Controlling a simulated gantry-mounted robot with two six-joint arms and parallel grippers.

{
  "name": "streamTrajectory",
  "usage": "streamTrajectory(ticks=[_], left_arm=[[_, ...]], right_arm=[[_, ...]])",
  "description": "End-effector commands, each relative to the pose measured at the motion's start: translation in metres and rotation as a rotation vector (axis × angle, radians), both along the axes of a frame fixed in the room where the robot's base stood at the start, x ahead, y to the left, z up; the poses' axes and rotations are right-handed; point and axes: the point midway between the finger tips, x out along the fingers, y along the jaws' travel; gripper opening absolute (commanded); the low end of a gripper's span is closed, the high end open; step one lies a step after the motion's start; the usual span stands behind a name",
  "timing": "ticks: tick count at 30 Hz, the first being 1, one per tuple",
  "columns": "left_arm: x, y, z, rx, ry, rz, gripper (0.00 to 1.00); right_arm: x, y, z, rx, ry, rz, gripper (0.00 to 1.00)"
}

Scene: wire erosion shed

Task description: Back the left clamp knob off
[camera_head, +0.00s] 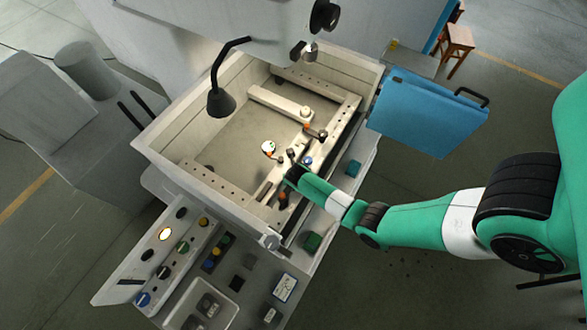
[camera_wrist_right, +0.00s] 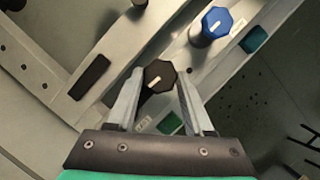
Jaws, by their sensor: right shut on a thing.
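In the right wrist view a black faceted clamp knob (camera_wrist_right: 159,75) with a short slanted white mark sits between the fingertips of my right gripper (camera_wrist_right: 160,82). The gripper is shut on it, one finger on each side. In the head view my right gripper (camera_head: 293,174) reaches from the right to the near rail of the tank and hides the black knob. A blue faceted knob (camera_wrist_right: 215,22) with a white mark stands farther along, apart from the gripper; it also shows in the head view (camera_head: 308,160). My left gripper is in neither view.
The open tank (camera_head: 228,136) surrounds the work area, with rails and a light clamp bar (camera_head: 280,104) inside. A black lamp (camera_head: 221,102) hangs over its left part. A blue door (camera_head: 428,110) stands open at right. A control panel (camera_head: 170,262) is at lower left.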

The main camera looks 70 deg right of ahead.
Motion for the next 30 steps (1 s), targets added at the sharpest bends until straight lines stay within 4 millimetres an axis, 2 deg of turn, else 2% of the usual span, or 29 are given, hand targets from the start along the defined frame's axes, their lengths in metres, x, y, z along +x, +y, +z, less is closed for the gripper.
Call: streamTrajectory(ticks=[4, 5, 10, 20, 23, 30], left_arm=[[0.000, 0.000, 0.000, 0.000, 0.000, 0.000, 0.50], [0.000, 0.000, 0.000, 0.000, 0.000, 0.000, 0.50], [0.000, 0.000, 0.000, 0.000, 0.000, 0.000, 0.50], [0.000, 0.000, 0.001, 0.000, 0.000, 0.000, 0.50], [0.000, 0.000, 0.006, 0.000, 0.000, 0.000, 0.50], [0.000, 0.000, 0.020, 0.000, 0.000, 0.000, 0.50]], right_arm=[[0.000, 0.000, 0.000, 0.000, 0.001, 0.000, 0.00], [0.000, 0.000, 0.000, 0.000, 0.001, 0.000, 0.55], [0.000, 0.000, 0.000, 0.000, 0.000, -0.001, 0.86], [0.000, 0.001, 0.003, -0.001, -0.001, -0.001, 0.87], [-0.001, 0.004, 0.013, -0.001, -0.002, -0.001, 0.87], [-0.010, 0.022, 0.063, -0.002, -0.005, 0.000, 0.87]])
